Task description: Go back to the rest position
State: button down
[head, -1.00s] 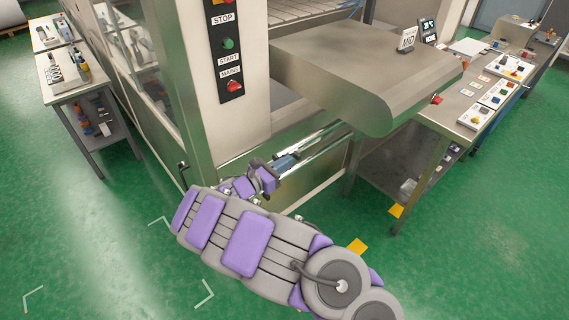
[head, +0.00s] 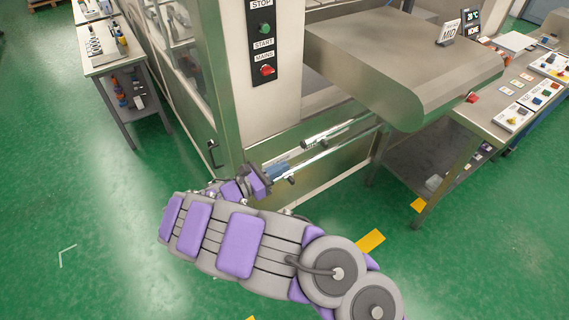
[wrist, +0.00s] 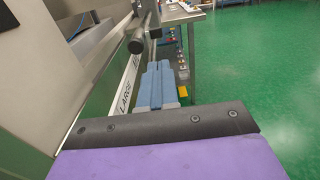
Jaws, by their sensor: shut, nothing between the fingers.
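My gripper (head: 278,172) is at the end of my purple and grey arm, low beside the front of the machine. Its blue-grey fingers also show in the wrist view (wrist: 158,85), side by side and shut with nothing between them. In the head view the fingertips look close to the metal rails; I cannot tell whether they touch.
The machine's control panel (head: 264,40) has a green and a red knob. A metal rail (head: 345,135) runs along its lower front. A rounded metal cover (head: 400,60) juts out. Worktables stand at left (head: 115,65) and right (head: 480,118). Green floor (head: 80,200) is clear at left.

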jog(key=s+d+r+m+g+h, duration=0.1)
jog(key=s+d+r+m+g, duration=0.1)
jog(key=d+r+m+g, duration=0.75)
jog(key=s+d+r+m+g+y+b, duration=0.1)
jog(key=s+d+r+m+y, duration=0.15)
jog(key=s+d, duration=0.4)
jog(key=s+d+r+m+g+y, duration=0.1)
jog(key=s+d+r+m+g, duration=0.15)
jog(key=s+d, duration=0.4)
jog(key=s+d+f+m+y, duration=0.2)
jog(key=s+m+y, duration=0.45)
jog(key=s, duration=0.65)
jog(key=s+a+f+m+y+b, duration=0.1)
jog(key=s+a+m+y, duration=0.1)
jog(key=s+a, duration=0.3)
jog(key=s+a+f+m+t+y, duration=0.1)
jog(key=s+a+f+y, duration=0.1)
jog(key=s+a+y, duration=0.2)
jog(key=shift+s+a+m+b, duration=0.35)
jog(key=shift+s+a+m, duration=0.05)
jog(key=shift+s, duration=0.6)
